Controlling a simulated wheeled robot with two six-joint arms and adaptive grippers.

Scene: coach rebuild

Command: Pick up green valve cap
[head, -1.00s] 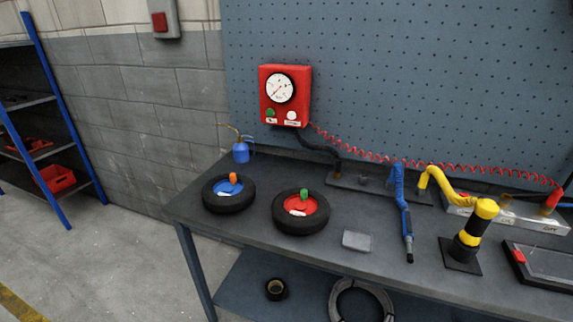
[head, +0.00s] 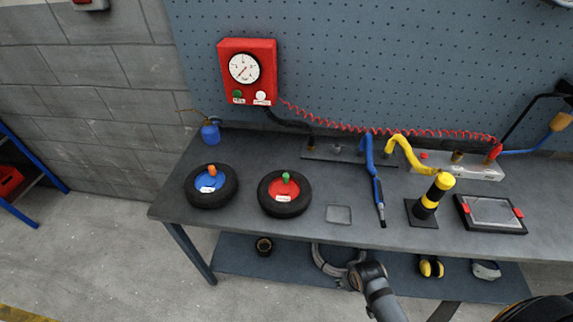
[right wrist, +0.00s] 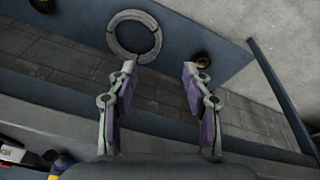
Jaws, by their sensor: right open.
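The green valve cap (head: 286,177) stands upright at the red hub (head: 284,188) of the right-hand black tyre (head: 285,208) on the bench. My right gripper (right wrist: 160,68) is open and empty in the right wrist view, with its two fingers apart. In the head view, my right arm (head: 380,292) is at the bottom, in front of the bench's lower shelf, below and right of the cap. The cap is not visible in the right wrist view. My left gripper is not in view.
An orange cap (head: 212,170) is on the blue-hubbed tyre (head: 228,195) to the left. A clear tray (head: 339,214), blue tool (head: 377,193) and yellow-black post (head: 430,200) are to the right. A grey ring (right wrist: 113,36) lies on the lower shelf.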

